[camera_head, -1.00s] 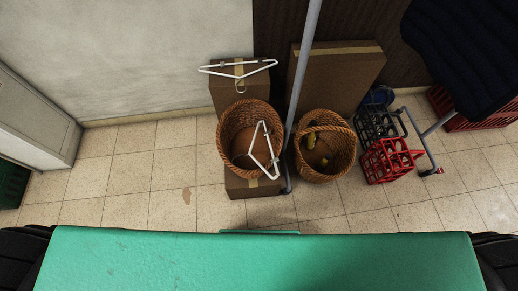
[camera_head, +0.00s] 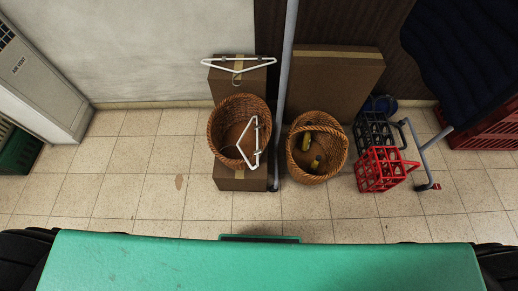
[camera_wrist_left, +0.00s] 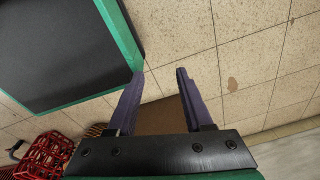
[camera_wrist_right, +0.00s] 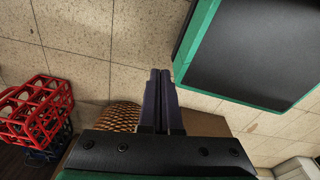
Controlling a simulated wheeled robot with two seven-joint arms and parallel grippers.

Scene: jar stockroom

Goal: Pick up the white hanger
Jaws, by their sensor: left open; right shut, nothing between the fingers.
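Two white hangers show in the head view. One white hanger (camera_head: 213,62) spans the upper part of the view, in front of a cardboard box. The other white hanger (camera_head: 254,139) appears over the right side of a wicker basket (camera_head: 213,137); whether it hangs or rests there I cannot tell. My left gripper (camera_wrist_left: 160,76) is open and empty in the left wrist view, above the floor. My right gripper (camera_wrist_right: 160,72) is shut and empty in the right wrist view. Neither gripper shows in the head view, and no hanger shows in the wrist views.
A grey pole (camera_head: 284,90) stands right of the hangers. A second wicker basket (camera_head: 338,160), a red crate (camera_head: 375,172) and a cart handle (camera_head: 428,160) stand further right. Cardboard boxes (camera_head: 335,90) line the wall. Tiled floor (camera_head: 150,190) is clear at left. My green top fills the bottom.

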